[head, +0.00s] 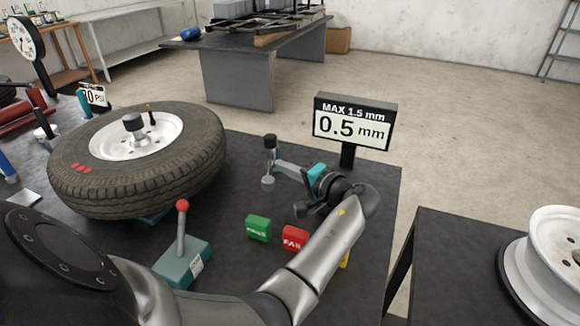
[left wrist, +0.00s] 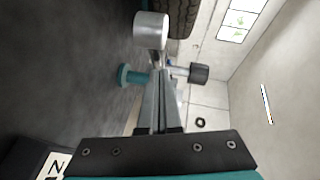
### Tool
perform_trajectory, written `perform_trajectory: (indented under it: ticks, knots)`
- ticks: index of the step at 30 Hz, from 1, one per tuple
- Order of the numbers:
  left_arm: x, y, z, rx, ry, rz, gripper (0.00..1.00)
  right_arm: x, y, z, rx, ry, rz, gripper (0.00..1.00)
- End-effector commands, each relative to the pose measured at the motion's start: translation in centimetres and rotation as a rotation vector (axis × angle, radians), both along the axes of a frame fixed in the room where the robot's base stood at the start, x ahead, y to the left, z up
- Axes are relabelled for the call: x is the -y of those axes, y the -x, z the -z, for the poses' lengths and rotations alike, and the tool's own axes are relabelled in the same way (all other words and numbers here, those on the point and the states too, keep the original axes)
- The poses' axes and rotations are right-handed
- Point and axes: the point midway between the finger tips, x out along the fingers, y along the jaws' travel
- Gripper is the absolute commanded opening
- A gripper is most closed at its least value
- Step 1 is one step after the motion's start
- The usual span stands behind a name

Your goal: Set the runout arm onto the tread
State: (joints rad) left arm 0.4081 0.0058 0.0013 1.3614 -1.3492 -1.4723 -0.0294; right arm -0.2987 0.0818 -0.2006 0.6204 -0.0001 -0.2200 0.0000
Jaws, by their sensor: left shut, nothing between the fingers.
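The runout arm (head: 270,142) shows a black knob on top and a grey metal roller (head: 268,183) below it, to the right of the tire. A clear gap shows in the head view between the roller and the tread (head: 140,190) of the tire lying on its side. My left gripper (head: 280,165) is shut and empty, its fingertips close by the knob and roller. In the left wrist view the shut fingers (left wrist: 164,72) point at the roller (left wrist: 150,30) and the black knob (left wrist: 199,73); whether they touch is unclear. My right gripper is not in view.
A display (head: 351,122) reads 0.5 mm, MAX 1.5 mm. A green block (head: 258,228) and red FAIL block (head: 295,238) lie on the dark table (head: 372,187). A teal box (head: 183,263) has a red-knobbed lever. A white rim (head: 555,250) lies on the right table.

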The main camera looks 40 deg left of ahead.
Motion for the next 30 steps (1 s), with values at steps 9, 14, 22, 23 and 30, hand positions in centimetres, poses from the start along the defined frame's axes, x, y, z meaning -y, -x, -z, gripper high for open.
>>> perform_trajectory:
  ticks: [9, 14, 22, 23, 30]
  knots:
    - [-0.1, 0.2, -0.1, 0.000, -0.001, 0.014, 0.00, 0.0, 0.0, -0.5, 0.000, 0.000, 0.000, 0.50]
    - [-0.4, 0.5, -0.2, 0.000, 0.000, 0.048, 0.00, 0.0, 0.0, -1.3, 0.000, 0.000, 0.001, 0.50]
    - [-0.9, 1.1, -0.3, -0.001, -0.001, 0.100, 0.00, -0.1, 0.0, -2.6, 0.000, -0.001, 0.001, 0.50]
    - [-1.0, 1.3, -0.3, -0.001, -0.001, 0.110, 0.00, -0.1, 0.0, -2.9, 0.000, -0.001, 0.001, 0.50]
    - [-2.3, 2.7, -0.5, -0.005, -0.002, 0.247, 0.00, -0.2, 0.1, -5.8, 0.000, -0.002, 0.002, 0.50]
